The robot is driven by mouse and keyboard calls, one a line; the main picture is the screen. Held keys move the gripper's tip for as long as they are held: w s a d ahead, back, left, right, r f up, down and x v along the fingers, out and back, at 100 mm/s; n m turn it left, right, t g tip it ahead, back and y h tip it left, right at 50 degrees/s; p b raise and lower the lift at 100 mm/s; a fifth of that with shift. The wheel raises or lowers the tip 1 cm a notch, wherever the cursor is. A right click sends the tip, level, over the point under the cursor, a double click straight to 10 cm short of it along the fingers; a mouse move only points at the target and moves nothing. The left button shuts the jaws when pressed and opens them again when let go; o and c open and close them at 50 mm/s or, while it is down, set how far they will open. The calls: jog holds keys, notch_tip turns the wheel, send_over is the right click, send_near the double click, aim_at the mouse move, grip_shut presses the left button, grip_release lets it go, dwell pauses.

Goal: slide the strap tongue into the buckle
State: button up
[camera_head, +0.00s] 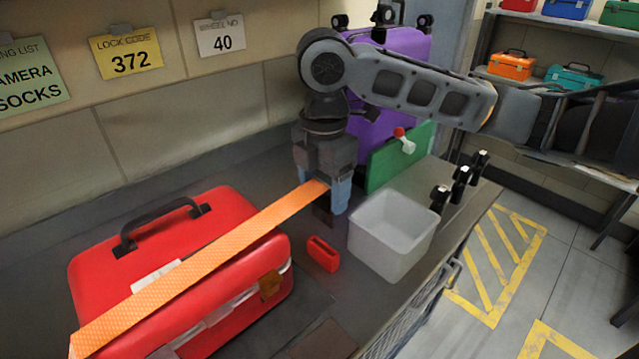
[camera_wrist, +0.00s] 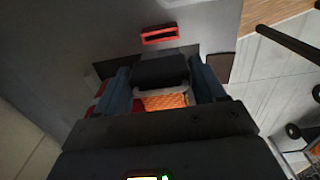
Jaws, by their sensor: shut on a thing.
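The orange strap (camera_head: 215,240) runs across the top of the red case (camera_head: 95,265) and up to my gripper (camera_head: 323,195). My gripper is shut on the strap's end, with the dark strap tongue (camera_wrist: 160,70) between its blue fingers in the wrist view. The fingers hide part of the tongue in the head view. The red buckle (camera_head: 322,254) lies on the bench right of the case, with its slot visible. In the wrist view the buckle (camera_wrist: 160,35) is ahead of the tongue, with a gap between them.
A white open bin (camera_head: 365,245) stands just right of the buckle. A green panel (camera_head: 385,168) and a purple suitcase (camera_head: 405,47) stand behind. The bench between gripper and buckle looks clear.

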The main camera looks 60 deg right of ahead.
aim_at(324, 202)
jog(key=shift+f+b, duration=2.25)
jog(key=shift+f, duration=0.65)
jog(key=shift+f+b, duration=1.9)
jog(key=shift+f, duration=0.7)
jog(key=o, duration=1.2)
jog(key=shift+c, duration=0.2)
jog(key=shift+r, duration=0.15)
notch_tip(324, 202, up, 7)
jog(key=shift+r+p, duration=0.15)
jog(key=shift+p, duration=0.35)
jog(key=shift+r, duration=0.15)
